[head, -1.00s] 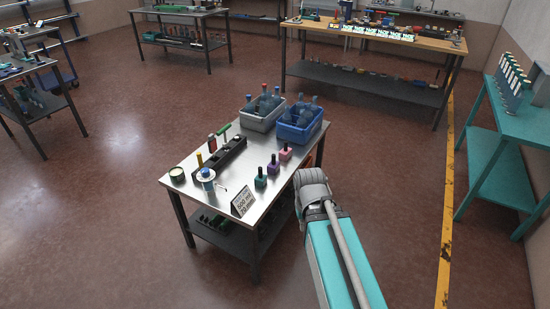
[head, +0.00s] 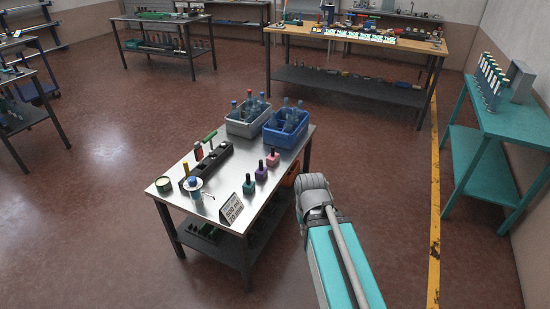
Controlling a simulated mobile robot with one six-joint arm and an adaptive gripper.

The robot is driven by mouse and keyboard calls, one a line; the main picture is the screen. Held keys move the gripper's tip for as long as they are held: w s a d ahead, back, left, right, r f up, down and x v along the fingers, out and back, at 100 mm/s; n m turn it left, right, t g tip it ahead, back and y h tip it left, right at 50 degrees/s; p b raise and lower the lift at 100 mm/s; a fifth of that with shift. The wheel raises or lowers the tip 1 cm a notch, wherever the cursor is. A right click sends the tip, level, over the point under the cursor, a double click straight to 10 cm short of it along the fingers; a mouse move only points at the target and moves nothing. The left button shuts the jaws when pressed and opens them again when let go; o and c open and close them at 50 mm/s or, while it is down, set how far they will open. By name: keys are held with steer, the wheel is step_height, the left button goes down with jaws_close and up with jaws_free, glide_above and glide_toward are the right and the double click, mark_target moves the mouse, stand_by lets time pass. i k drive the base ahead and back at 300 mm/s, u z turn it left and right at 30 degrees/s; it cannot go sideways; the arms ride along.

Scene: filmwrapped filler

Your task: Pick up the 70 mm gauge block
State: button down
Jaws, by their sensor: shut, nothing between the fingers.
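I cannot pick out the 70 mm gauge block in the head view. A row of white cards (head: 361,35) stands along the wooden bench (head: 300,30) at the back, among several small items. The cards are too small to read, and I cannot tell whether a gauge block is among those items. My arm rises at the bottom right, ending in view at a grey rounded joint just right of the near steel table (head: 228,183). My gripper's fingers are not visible.
The near steel table carries a grey bin (head: 247,126) and a blue bin (head: 285,133) of bottles, a black rack (head: 207,165), small bottles and a sign (head: 231,209). A teal bench (head: 505,120) stands right, beyond a yellow floor line (head: 435,200). Open floor lies between the benches.

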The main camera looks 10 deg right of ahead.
mark_target(273, 159)
steer(key=i, duration=0.9)
steer(key=u, duration=0.05)
